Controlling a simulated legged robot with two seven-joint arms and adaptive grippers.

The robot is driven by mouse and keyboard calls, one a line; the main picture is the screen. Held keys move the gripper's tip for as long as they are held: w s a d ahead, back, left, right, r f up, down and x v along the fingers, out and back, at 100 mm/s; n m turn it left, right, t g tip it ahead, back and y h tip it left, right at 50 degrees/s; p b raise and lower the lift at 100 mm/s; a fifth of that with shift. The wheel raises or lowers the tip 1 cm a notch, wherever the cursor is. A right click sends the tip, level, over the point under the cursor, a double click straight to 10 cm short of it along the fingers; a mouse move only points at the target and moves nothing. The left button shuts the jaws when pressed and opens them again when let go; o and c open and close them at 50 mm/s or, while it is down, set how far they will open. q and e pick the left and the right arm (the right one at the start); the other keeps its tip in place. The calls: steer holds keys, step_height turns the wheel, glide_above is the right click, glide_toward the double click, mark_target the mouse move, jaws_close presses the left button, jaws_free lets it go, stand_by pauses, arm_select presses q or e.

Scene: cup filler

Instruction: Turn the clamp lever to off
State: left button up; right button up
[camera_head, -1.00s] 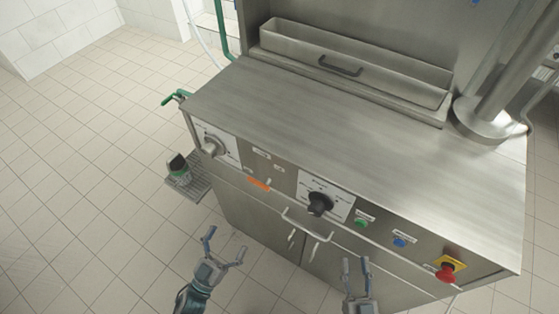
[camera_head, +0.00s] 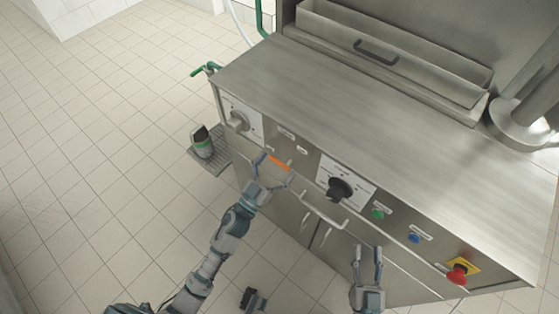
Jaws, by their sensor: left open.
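An orange lever (camera_head: 279,163) sits on the front panel of the steel machine, below small labels too small to read. It looks like the clamp lever, though I cannot read its marking. My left gripper (camera_head: 274,171) is open in front of it, with one finger on each side of the orange lever in the picture. I cannot tell whether a finger touches it. My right gripper (camera_head: 367,252) is open and empty, low in front of the cabinet doors.
The panel also bears a grey knob (camera_head: 238,121), a black knob (camera_head: 340,188), a green button (camera_head: 378,213), a blue button (camera_head: 414,238) and a red emergency stop (camera_head: 457,273). A cup (camera_head: 202,142) stands on a grate at left. A handle (camera_head: 324,213) juts out below the panel.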

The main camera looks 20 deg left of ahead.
arm_select(q)
steer(key=shift+w+d+r, duration=0.15)
steer(key=shift+w+r, duration=0.05)
steer(key=shift+w, duration=0.2)
steer(key=c, duration=1.1)
